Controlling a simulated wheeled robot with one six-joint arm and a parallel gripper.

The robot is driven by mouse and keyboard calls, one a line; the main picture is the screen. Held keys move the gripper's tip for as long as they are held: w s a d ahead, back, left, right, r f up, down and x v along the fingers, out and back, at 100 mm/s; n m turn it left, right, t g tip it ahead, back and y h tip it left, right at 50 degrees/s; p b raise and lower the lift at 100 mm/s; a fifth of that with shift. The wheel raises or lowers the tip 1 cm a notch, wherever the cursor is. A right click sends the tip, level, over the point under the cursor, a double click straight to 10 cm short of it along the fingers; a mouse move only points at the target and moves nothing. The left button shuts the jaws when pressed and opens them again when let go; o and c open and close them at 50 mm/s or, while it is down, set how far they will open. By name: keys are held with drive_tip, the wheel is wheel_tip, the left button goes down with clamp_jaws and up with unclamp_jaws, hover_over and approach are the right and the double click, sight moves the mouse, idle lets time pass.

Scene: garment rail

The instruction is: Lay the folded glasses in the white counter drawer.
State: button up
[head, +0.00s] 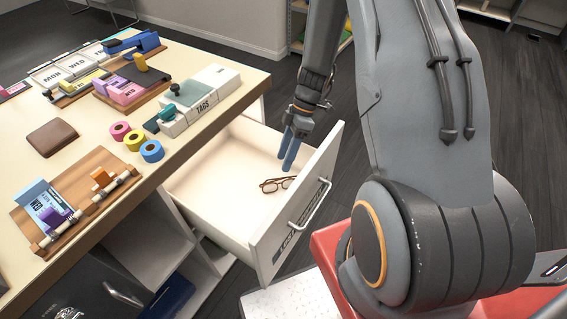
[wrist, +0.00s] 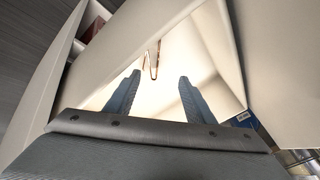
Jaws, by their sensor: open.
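The folded glasses (head: 277,184), with thin brown frames, lie on the floor of the white counter drawer (head: 212,189), near its front panel. The drawer is pulled out from the counter. My gripper (head: 288,152) is over the drawer, above and behind the glasses in the head view, and apart from them. In the wrist view my gripper (wrist: 158,85) has its two blue-grey fingers spread with nothing between them. Part of the glasses (wrist: 154,60) shows beyond the fingertips on the pale drawer floor; the rest is cut off or hidden there.
The drawer's front panel (head: 295,215) with its bar handle stands upright close to my gripper. The counter top (head: 90,133) holds tape rolls (head: 151,151), a brown wallet (head: 52,138), a tags box (head: 200,98) and several trays. Most of the drawer floor is bare.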

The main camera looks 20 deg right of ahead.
drive_tip(key=b+v, duration=0.2)
drive_tip(key=v, duration=0.7)
drive_tip(key=s+a+r+m+t+h, duration=0.3)
drive_tip(key=s+a+r+m+h, duration=0.2)
drive_tip(key=s+r+m, duration=0.6)
drive_tip(key=shift+s+a+m, duration=0.95)
drive_tip(key=shift+s+m, duration=0.4)
drive_tip(key=shift+m, duration=0.85)
